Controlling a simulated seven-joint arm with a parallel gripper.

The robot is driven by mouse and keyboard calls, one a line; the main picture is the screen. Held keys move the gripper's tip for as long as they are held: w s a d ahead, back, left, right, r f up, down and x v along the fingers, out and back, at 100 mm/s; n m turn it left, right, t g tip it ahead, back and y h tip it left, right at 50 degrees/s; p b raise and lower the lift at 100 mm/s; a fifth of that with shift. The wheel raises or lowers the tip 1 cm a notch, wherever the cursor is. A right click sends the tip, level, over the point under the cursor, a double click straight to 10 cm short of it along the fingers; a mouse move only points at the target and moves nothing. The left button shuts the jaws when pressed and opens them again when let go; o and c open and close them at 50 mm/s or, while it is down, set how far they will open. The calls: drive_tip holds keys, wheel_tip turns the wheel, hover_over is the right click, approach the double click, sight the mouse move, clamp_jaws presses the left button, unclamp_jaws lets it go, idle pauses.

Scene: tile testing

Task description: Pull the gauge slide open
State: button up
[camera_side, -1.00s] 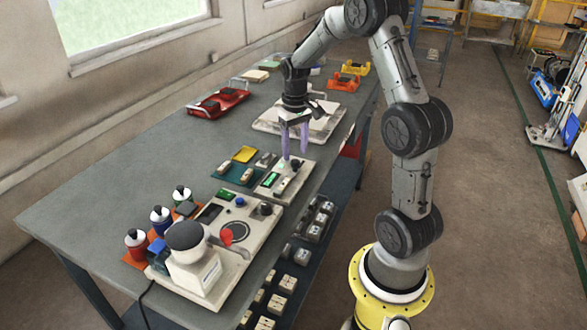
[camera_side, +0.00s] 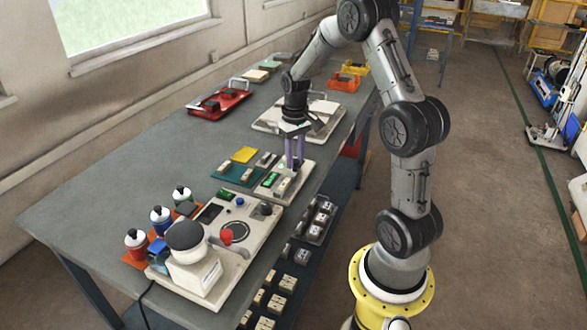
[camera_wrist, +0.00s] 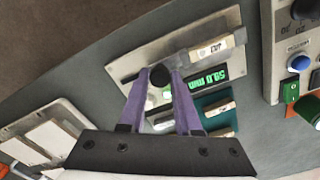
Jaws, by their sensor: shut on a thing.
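The gauge (camera_side: 299,184) is a pale plate with a green lit display (camera_side: 271,180) near the bench's front edge. In the wrist view the gauge plate (camera_wrist: 139,62) carries a dark slide bar, a white label and a green display (camera_wrist: 207,79) that seems to read 50.0 mm. My gripper (camera_side: 295,166), with purple fingers, points down over the gauge. It is shut on the slide's round black knob (camera_wrist: 159,76), which sits between the fingertips in the wrist view. In the side view the fingers mostly hide the knob.
A teal tray with small blocks (camera_side: 236,175) and a yellow pad (camera_side: 245,154) lie left of the gauge. A larger test panel (camera_side: 265,226) stands in front of it. A pale plate (camera_side: 270,124) lies behind. Open bench lies to the left.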

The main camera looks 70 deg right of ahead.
clamp_jaws()
drive_tip(key=shift+d, duration=1.15)
drive_tip(key=o, duration=0.9)
unclamp_jaws()
